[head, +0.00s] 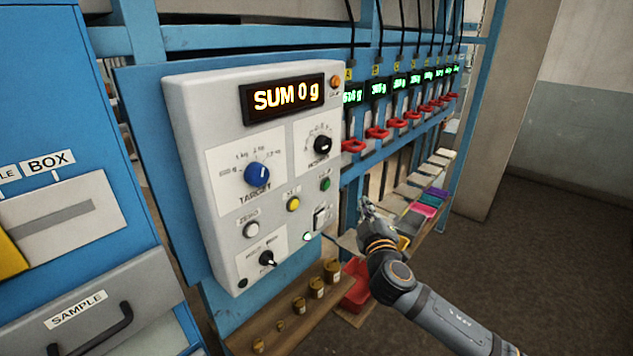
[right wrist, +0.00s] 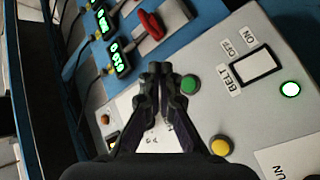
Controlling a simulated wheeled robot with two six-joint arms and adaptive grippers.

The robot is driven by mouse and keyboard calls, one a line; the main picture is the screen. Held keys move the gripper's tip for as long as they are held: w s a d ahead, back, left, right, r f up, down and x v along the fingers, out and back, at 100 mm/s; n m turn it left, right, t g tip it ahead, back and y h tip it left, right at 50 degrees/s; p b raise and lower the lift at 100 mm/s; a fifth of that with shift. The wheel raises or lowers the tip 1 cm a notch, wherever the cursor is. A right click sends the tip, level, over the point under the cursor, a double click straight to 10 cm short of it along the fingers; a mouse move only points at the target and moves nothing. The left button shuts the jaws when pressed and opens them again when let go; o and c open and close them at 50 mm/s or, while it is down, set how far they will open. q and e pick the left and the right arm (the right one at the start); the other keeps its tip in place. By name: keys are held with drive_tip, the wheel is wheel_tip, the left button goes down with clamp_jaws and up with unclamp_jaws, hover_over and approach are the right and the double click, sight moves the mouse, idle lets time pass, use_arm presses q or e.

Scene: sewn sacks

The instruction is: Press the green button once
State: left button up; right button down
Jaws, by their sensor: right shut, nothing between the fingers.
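The green button (head: 325,184) is a small round button on the right side of the grey control panel (head: 210,140), below the black knob. It also shows in the right wrist view (right wrist: 190,84), just right of my fingertips. My right gripper (head: 366,204) is to the right of the panel in the head view, with a gap between it and the button. In the right wrist view the gripper's (right wrist: 160,69) fingers meet at the tips and hold nothing. The distance from fingertips to button is hard to tell. My left gripper is not in view.
A yellow button (head: 293,204) and a belt switch (head: 319,217) with a lit green lamp (head: 308,237) are near the green button. The display (head: 285,96) reads SUM 0 g. Red-handled dispensers (head: 378,132) line the right. Brass weights (head: 316,287) stand below.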

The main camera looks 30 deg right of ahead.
sight(326, 185)
drive_tip(key=shift+s+a+r, duration=0.1)
drive_tip(key=shift+s+r, duration=0.05)
drive_tip(key=shift+r, duration=0.25)
drive_tip(key=w+a+b, duration=0.1)
drive_tip(key=w+a, duration=0.2)
drive_tip(key=w, duration=0.5)
drive_tip(key=shift+a, duration=0.2)
drive_tip(key=shift+w, duration=0.2)
idle(1.2)
drive_tip(key=shift+w+a, duration=0.15)
drive_tip(key=shift+w, duration=0.15)
